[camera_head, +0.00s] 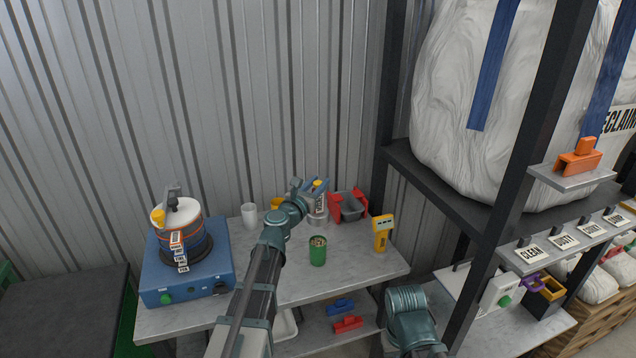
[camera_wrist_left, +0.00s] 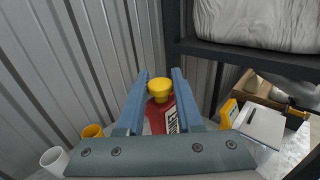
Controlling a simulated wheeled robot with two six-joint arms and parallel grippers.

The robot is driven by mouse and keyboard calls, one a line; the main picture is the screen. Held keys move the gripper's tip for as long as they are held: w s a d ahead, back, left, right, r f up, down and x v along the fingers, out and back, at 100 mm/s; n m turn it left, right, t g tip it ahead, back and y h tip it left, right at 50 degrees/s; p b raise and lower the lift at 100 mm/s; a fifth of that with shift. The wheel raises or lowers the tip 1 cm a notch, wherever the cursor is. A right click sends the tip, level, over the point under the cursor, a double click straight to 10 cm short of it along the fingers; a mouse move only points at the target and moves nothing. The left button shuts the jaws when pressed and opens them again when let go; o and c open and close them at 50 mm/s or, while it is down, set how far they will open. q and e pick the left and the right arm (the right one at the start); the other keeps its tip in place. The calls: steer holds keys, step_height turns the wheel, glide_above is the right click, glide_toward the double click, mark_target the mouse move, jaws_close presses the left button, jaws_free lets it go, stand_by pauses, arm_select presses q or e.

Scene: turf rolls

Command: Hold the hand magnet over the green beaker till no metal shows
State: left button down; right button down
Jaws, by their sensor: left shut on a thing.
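The green beaker (camera_head: 318,256) stands upright on the grey bench, with pale, speckled contents at its mouth; I cannot make out whether metal is among them. My left gripper (camera_head: 316,186) is shut on the yellow knob (camera_wrist_left: 160,86) of what looks like the hand magnet. The magnet's body (camera_head: 318,208) carries a printed label and has a silvery lower end. In the left wrist view the knob sits between my blue fingers (camera_wrist_left: 160,98), with a red, labelled part below. In the head view the magnet appears above and behind the beaker, apart from it. My right gripper is not seen.
A white cup (camera_head: 249,216), a red-and-grey holder (camera_head: 348,206) and a yellow meter (camera_head: 382,233) stand around the beaker. A dark shelf post (camera_head: 518,165) rises at right.

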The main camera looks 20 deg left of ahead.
arm_select(q)
steer(key=shift+f, duration=0.2)
steer(key=shift+f+b, duration=3.4)
steer(key=shift+b, duration=0.15)
steer(key=shift+r, duration=0.1)
step_height(320, 180, up, 8)
steer(key=p, duration=0.8)
